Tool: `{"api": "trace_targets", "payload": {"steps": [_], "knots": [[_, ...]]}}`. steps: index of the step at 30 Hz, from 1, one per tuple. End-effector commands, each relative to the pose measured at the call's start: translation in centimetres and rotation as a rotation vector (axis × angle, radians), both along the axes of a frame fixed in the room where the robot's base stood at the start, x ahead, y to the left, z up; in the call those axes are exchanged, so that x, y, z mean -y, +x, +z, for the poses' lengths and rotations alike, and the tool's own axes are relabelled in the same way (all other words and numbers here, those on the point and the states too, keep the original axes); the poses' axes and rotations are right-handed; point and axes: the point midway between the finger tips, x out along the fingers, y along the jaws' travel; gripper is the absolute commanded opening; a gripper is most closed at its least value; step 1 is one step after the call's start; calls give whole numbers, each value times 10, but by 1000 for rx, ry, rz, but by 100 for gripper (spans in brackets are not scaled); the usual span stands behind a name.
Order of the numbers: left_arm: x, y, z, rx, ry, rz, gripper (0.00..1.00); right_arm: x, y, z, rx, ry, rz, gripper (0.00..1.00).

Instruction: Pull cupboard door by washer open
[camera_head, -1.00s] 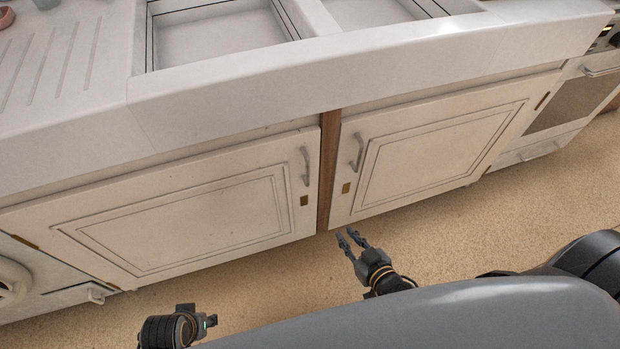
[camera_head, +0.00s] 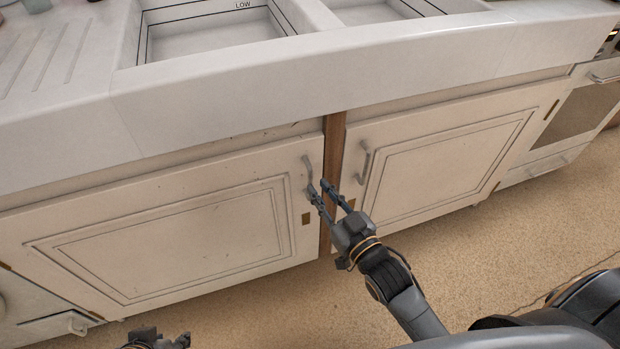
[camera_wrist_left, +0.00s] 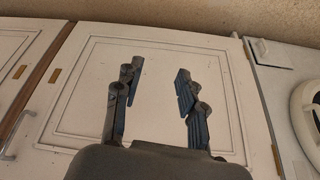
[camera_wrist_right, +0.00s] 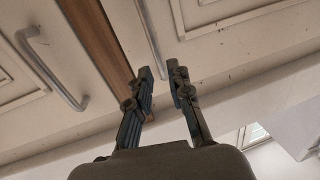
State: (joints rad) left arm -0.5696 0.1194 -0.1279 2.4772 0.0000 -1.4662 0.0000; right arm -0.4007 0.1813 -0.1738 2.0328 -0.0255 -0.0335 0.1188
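The cupboard door by the washer (camera_head: 160,235) is the left cream door, and it is shut. Its grey bar handle (camera_head: 307,170) is at its upper right. My right gripper (camera_head: 319,186) is open at the lower end of this handle. In the right wrist view the handle (camera_wrist_right: 150,35) runs down to between the two fingertips (camera_wrist_right: 162,72); contact cannot be told. My left gripper (camera_wrist_left: 156,68) is open and empty, facing the same door's panel (camera_wrist_left: 155,95). In the head view it is mostly cut off at the bottom edge.
The right cupboard door (camera_head: 445,160) is shut, with its own handle (camera_head: 363,162), beyond a brown wooden post (camera_head: 334,150). A white sink counter (camera_head: 300,75) overhangs both doors. The washer's round door (camera_wrist_left: 305,105) shows partly. An oven (camera_head: 580,115) stands right. The floor (camera_head: 540,225) is clear.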

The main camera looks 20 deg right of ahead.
Motion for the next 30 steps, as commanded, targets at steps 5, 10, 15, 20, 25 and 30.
{"api": "trace_targets", "payload": {"steps": [5, 10, 15, 20, 25, 30], "knots": [[9, 28, 7, 133, -29, -11, 40, -7, 31, -1, 3, 2, 0, 20], [14, 43, 15, 211, -45, -17, 40, -11, 47, -1, 0, 1, 0, 20], [16, 48, 18, 235, -50, -19, 40, -12, 51, -1, -1, 1, 0, 20], [16, 48, 18, 236, -50, -19, 40, -12, 51, -1, -1, 1, 0, 20], [16, 47, 18, 235, -50, -19, 40, -12, 51, -1, -1, 1, 0, 0], [16, 47, 18, 235, -50, -19, 40, -12, 51, -1, -1, 1, 0, 0]]}}
